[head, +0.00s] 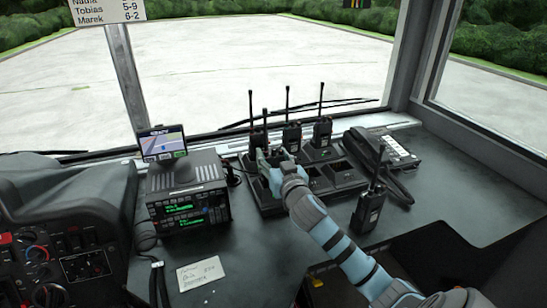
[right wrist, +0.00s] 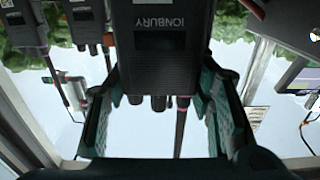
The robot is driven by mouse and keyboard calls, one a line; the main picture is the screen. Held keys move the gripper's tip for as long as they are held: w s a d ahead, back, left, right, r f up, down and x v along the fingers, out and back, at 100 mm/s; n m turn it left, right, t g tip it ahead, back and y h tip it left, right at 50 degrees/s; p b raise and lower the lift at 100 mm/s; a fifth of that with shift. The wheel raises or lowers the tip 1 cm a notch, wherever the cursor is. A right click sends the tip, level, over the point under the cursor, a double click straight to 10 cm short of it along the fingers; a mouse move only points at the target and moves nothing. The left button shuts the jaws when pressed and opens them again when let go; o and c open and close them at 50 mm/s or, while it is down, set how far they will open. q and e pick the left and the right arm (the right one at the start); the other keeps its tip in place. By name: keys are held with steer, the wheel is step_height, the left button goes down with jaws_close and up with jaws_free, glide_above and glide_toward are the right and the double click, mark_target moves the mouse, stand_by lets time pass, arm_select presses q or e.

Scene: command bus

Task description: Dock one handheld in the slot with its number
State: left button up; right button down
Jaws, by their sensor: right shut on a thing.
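My right gripper (head: 267,160) is at the left end of the charging dock (head: 345,179). In the right wrist view its teal fingers (right wrist: 160,118) are shut on a dark handheld (right wrist: 158,60) marked IONBURY, its antenna pointing down in that picture. In the head view the gripper mostly hides this handheld. Other handhelds stand upright at the dock's back: one at left (head: 257,137), one in the middle (head: 292,137), one at right (head: 322,132). Another handheld (head: 369,208) stands on the console right of the dock. Front slots at right look empty. Slot numbers are not readable. My left gripper is out of view.
A desk phone (head: 392,150) sits right of the dock. A radio unit (head: 187,197) with a small screen (head: 162,142) stands at left. A paper note (head: 200,273) lies on the console front. The windscreen is behind. The console's right end is clear.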

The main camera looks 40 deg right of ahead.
steer(key=c, duration=0.7)
jaws_free()
steer(key=v, duration=1.2)
